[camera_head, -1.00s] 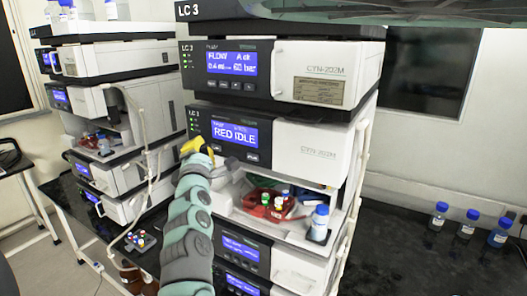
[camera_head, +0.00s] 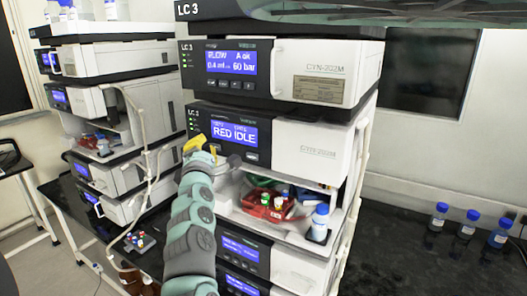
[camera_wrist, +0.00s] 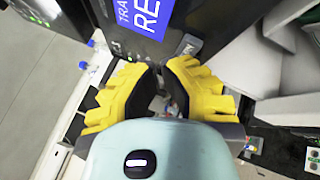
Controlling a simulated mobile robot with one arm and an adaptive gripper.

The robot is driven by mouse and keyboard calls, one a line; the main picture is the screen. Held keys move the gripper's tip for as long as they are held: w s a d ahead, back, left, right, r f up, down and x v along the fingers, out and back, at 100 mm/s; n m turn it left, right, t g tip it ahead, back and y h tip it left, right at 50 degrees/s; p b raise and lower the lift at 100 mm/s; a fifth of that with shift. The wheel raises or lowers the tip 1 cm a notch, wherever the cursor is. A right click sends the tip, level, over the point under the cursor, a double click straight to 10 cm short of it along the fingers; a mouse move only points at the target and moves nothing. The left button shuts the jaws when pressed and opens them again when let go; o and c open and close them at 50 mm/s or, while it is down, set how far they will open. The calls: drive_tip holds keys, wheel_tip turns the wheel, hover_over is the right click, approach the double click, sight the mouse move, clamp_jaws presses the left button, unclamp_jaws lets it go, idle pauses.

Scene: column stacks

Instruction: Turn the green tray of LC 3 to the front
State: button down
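The LC 3 stack has a tray module whose blue display (camera_head: 235,131) reads RED IDLE. A red tray (camera_head: 256,211) holding small colour-capped vials shows at the front of the open bay below it. My gripper (camera_head: 190,143), with yellow fingers, is at the left part of this module's dark panel, just below the display. In the wrist view my gripper (camera_wrist: 161,69) has its fingertips together with nothing seen between them. A grey panel button (camera_wrist: 188,45) lies just beyond them; contact cannot be told.
A blue-capped bottle (camera_head: 319,223) stands at the bay's right side. Another instrument stack (camera_head: 110,110) is at the left. Several blue-capped bottles (camera_head: 467,224) stand on the black bench at right, which is otherwise mostly clear. A small vial rack (camera_head: 138,240) sits lower left.

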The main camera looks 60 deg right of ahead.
drive_tip(key=shift+w+d, duration=0.1)
drive_tip(key=shift+d, duration=0.25)
idle(0.8)
drive_tip(key=shift+a, duration=0.15)
drive_tip(key=shift+a+b, duration=0.65)
drive_tip(key=shift+s+a+b, duration=0.2)
drive_tip(key=shift+a+b, duration=0.35)
drive_tip(key=shift+a, duration=0.7)
drive_tip(key=shift+s+a+b, duration=0.2)
drive_tip(key=shift+a+b, duration=0.35)
drive_tip(key=shift+a, duration=0.65)
drive_tip(key=shift+w, duration=0.1)
idle(3.5)
